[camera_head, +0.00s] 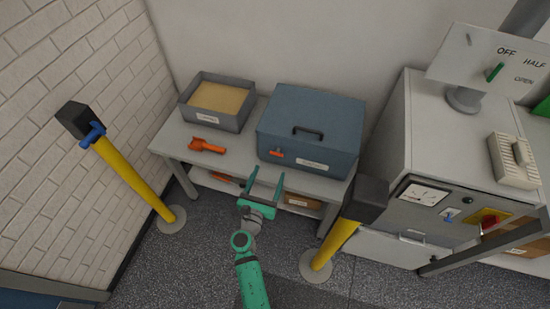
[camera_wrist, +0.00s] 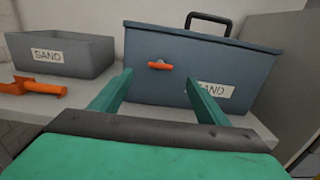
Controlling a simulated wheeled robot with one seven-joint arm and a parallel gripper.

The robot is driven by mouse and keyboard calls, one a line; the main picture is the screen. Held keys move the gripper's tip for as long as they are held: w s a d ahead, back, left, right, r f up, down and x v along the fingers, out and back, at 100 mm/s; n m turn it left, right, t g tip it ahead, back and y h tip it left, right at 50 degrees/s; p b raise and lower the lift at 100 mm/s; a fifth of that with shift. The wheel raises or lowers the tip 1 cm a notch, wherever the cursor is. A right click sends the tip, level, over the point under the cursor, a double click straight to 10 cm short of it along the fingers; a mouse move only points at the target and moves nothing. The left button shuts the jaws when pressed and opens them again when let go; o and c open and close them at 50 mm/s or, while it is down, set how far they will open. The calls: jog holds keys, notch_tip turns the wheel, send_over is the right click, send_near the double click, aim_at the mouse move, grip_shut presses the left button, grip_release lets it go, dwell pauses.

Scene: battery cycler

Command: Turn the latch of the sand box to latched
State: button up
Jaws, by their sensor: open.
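The sand box (camera_head: 322,118) is a closed blue-grey box with a dark lid handle and a white label. It stands on a grey table, and its front also shows in the wrist view (camera_wrist: 160,85). Its latch (camera_head: 276,153) is a small orange lever on the upper left of the front face. In the wrist view the latch (camera_wrist: 160,65) lies roughly level. My gripper (camera_head: 265,180) is open and empty in front of the box, below the latch in the head view. In the wrist view its green fingers (camera_wrist: 164,92) lie either side of the latch, apparently not touching it.
An open grey tray of sand (camera_head: 243,123) stands left of the box, with an orange scoop (camera_head: 207,146) in front. Yellow posts (camera_head: 135,180) with black tops stand left and right (camera_head: 335,243) of the table. A grey cabinet (camera_head: 408,150) stands at the right.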

aim_at(277, 152)
jog(key=x, duration=0.8)
jog(key=shift+w, duration=0.2)
jog(key=c, duration=1)
